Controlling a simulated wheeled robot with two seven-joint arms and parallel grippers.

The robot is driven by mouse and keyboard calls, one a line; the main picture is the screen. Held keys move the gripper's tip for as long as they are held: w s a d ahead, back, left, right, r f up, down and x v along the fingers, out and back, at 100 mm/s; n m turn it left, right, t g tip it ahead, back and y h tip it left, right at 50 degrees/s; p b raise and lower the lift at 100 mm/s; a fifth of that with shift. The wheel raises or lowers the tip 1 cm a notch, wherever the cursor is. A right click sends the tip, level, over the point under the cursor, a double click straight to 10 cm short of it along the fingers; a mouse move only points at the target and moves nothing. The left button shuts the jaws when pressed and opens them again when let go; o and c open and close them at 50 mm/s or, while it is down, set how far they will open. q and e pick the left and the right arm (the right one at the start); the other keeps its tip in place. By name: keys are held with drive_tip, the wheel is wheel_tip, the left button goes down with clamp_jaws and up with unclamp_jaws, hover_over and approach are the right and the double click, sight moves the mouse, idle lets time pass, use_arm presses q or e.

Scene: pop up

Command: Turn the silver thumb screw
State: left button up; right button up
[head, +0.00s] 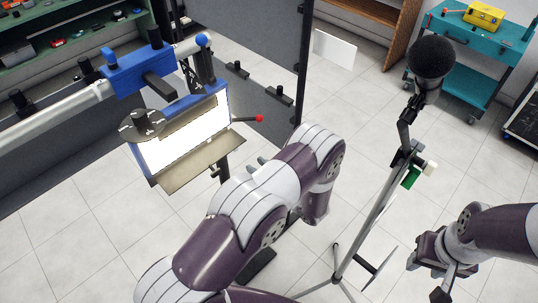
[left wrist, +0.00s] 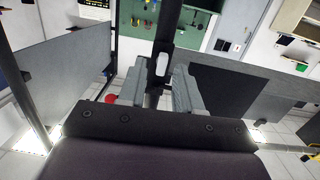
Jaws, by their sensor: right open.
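A small silver piece, which looks like the thumb screw (left wrist: 162,65), sits against a dark upright post (left wrist: 168,22) in the left wrist view. My left gripper (left wrist: 158,80) has its two grey fingers apart, one on each side of the line to this piece. I see a gap, and cannot tell contact. In the head view, my left arm hides most of that gripper; small grey tips (head: 262,160) show beside the post under the lit panel. The screw is not clear there. My right gripper (head: 440,272) is open and empty at the lower right.
A lit white panel (head: 187,130) with a red-ball lever (head: 258,118) stands near my left arm. A microphone stand (head: 385,190) rises between my arms. A teal cart (head: 470,40) is at the back right. Tiled floor is open around the stand.

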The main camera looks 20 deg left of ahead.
use_arm(q)
drive_tip(key=w+a+r+y, duration=0.1)
drive_tip(key=w+a+r, duration=0.1)
drive_tip(key=a, duration=0.5)
drive_tip(key=shift+w+a+b, duration=0.2)
drive_tip(key=shift+a+b, duration=0.05)
drive_tip(key=shift+b, duration=0.1)
clamp_jaws()
drive_tip(key=n, duration=1.7)
drive_tip(key=shift+o, duration=1.2)
unclamp_jaws()
drive_tip(key=shift+n, duration=0.5)
